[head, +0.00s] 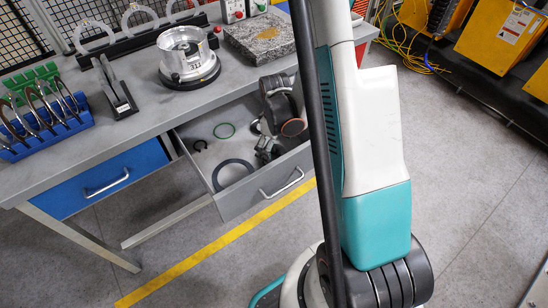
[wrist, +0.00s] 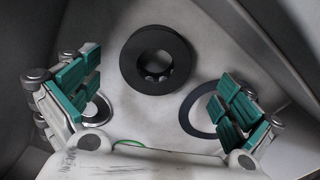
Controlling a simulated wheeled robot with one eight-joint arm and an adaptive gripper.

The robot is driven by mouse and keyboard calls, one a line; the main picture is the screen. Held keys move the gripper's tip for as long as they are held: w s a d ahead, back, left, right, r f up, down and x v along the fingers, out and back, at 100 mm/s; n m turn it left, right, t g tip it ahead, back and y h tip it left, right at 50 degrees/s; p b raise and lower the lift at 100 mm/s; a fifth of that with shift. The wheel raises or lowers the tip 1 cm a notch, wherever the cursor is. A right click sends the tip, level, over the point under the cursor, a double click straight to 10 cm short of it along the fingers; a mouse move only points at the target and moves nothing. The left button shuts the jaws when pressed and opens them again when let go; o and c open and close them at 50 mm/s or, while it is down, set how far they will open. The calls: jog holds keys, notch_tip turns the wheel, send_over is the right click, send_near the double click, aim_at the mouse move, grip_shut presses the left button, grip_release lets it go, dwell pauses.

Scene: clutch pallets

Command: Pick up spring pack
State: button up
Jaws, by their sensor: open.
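My gripper (wrist: 160,108) is open in the wrist view, with green pads on both fingers and nothing between them. A thick dark ring (wrist: 132,68) with small shiny parts in its hole lies beyond the fingertips, near the top middle. I cannot tell for sure whether it is the spring pack. A thin blue-grey ring (wrist: 184,120) lies partly behind the right finger. A pale disc with a dark centre (wrist: 103,108) is partly hidden by the left finger. In the head view, the open drawer (head: 247,201) holds the blue-grey ring (head: 232,163) and a dark tool-like shape that is probably my gripper.
A green ring (head: 224,124) and a small dark open ring (head: 200,139) lie in the drawer. The workbench (head: 130,132) above carries a silver housing (head: 186,57), a stone block (head: 259,38) and a blue rack (head: 45,139). The drawer walls are close around my gripper.

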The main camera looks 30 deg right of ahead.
aim_at(275, 154)
jog(key=f+b, duration=0.1)
jog(key=f, duration=0.1)
jog(key=f+b, duration=0.1)
jog(key=f, duration=0.1)
jog(key=shift+w+d+f, duration=0.1)
jog(key=shift+d+f, duration=0.1)
jog(key=shift+f, duration=0.2)
jog(key=shift+r, duration=0.1)
jog(key=shift+c, duration=0.5)
jog(key=c, duration=1.1)
